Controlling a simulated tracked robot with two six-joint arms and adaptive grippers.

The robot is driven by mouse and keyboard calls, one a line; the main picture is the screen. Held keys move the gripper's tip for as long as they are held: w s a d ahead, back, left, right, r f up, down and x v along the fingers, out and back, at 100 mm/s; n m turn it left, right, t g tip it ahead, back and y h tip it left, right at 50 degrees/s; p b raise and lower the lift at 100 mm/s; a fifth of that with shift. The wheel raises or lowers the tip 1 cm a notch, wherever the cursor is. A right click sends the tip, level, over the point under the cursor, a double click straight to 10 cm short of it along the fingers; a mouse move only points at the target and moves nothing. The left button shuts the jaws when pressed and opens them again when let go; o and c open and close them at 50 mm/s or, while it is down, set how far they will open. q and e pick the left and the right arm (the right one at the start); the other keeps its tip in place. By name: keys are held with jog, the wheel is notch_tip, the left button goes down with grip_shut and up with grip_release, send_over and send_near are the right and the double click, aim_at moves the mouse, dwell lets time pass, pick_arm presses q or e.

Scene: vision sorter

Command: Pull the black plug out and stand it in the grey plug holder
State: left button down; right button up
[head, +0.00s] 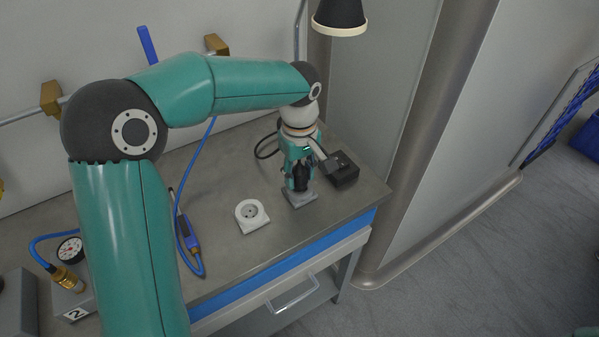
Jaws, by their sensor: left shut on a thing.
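My left gripper (300,180) points down at the right part of the bench and is shut on the black plug (301,178). The fingers partly hide the plug. The grey plug holder (300,200) is a small square block directly below the plug. The plug looks upright with its lower end at the holder; I cannot tell whether it is seated in it or just above. A white round socket (251,214) lies to the left of the holder, with nothing in it. My right gripper is out of view.
A black box (342,170) stands close to the right of the gripper, with a black cable (264,150) behind. A blue tool (187,232) with a blue hose and a gauge (69,250) lie left. The bench's front edge is near the holder.

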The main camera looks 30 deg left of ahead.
aim_at(300, 164)
pick_arm(q)
jog(key=shift+f+b, duration=0.6)
jog(key=shift+f, duration=0.2)
dwell(0.4)
jog(key=c, duration=0.6)
grip_release()
jog(key=shift+r, duration=0.1)
notch_tip(300, 164, up, 12)
jog(key=shift+f, duration=0.1)
